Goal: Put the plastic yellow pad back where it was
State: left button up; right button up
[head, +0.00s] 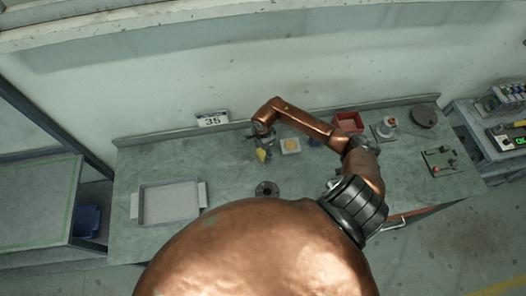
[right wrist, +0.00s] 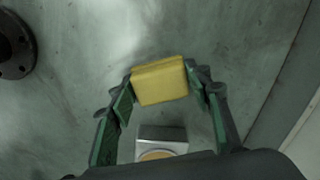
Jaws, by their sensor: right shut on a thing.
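The yellow pad (right wrist: 160,82) is a small rectangular block in the right wrist view. My right gripper (head: 262,150) has its two green-lined fingers shut on the pad's sides. The pad also shows as a small yellow patch (head: 262,156) below the gripper in the head view. It is over the back-middle part of the green-grey workbench (head: 225,165); I cannot tell whether it touches the top. A pale square holder with a round yellowish centre (head: 290,146) stands just right of the gripper, and it shows in the wrist view (right wrist: 161,138). My left gripper is not in view.
A dark round flange (head: 267,189) lies in front of the gripper. A grey tray (head: 168,203) is at left, and a sign reading 35 (head: 212,119) is behind. A red bin (head: 348,122), a metal device (head: 386,128) and a dark green board (head: 441,162) are to the right.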

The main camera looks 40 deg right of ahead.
aim_at(263, 152)
jog(key=shift+f, duration=0.1)
jog(key=shift+f, duration=0.1)
jog(key=o, duration=1.3)
jog(key=shift+r, duration=0.2)
notch_tip(263, 152, up, 12)
jog(key=b, duration=0.3)
jog(key=shift+s+f, duration=0.1)
